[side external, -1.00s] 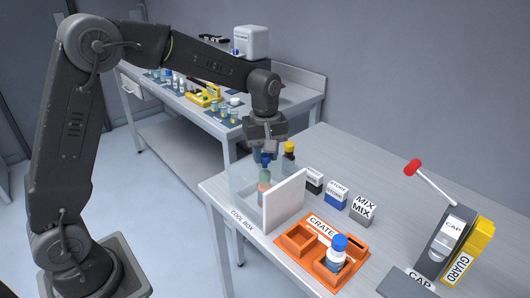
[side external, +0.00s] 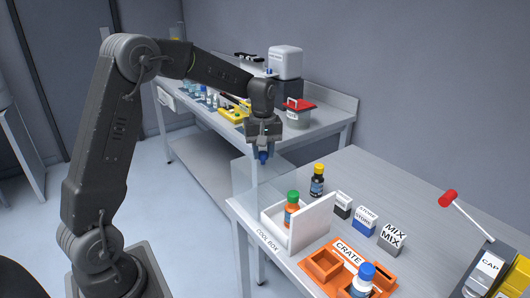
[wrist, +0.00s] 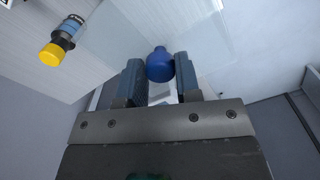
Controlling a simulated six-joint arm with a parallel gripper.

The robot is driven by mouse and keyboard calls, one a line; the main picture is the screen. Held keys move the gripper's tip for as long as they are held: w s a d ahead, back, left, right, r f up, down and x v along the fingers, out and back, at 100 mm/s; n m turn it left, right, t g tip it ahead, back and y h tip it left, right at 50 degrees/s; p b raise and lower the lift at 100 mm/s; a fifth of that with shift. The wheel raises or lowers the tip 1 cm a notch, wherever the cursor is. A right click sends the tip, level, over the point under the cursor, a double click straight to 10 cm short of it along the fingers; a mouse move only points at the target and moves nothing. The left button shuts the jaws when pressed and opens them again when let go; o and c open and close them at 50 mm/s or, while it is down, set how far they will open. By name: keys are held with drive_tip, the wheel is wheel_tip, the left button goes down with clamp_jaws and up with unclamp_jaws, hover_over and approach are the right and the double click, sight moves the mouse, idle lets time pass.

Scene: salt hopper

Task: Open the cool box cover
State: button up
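The cool box (side external: 312,222) is a white open box at the table's left edge, with a tall white panel on its right side. A bottle with a green cap and orange body (side external: 291,212) stands in it. My gripper (side external: 263,153) is above and to the left of the box. It is shut on a blue round knob (side external: 263,158), which also shows between the fingers in the wrist view (wrist: 159,66). A faint clear cover (side external: 245,178) hangs below the knob, raised off the box; its edges are hard to make out.
A dark bottle with a yellow cap (side external: 318,182) stands behind the box. Small labelled blocks (side external: 365,218) and an orange crate (side external: 323,264) holding a blue-capped bottle (side external: 362,281) are to the right. A red-tipped lever (side external: 448,198) stands farther right. A second bench is behind.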

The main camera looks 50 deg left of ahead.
drive_tip(key=o, duration=0.5)
drive_tip(key=shift+c, duration=0.2)
wheel_tip(320, 180, up, 14)
idle(0.6)
drive_tip(key=s+d+r+m+t, duration=0.25)
drive_tip(key=s+d+m, duration=0.45)
drive_tip(key=s+d, duration=0.45)
drive_tip(key=s+d+f+m+t, duration=0.3)
drive_tip(key=s+f+m, duration=0.2)
drive_tip(key=s, duration=0.7)
wheel_tip(320, 180, down, 2)
drive_tip(key=shift+s+d+f+m, duration=0.25)
drive_tip(key=shift+s+d+m, duration=0.1)
drive_tip(key=shift+m, duration=0.05)
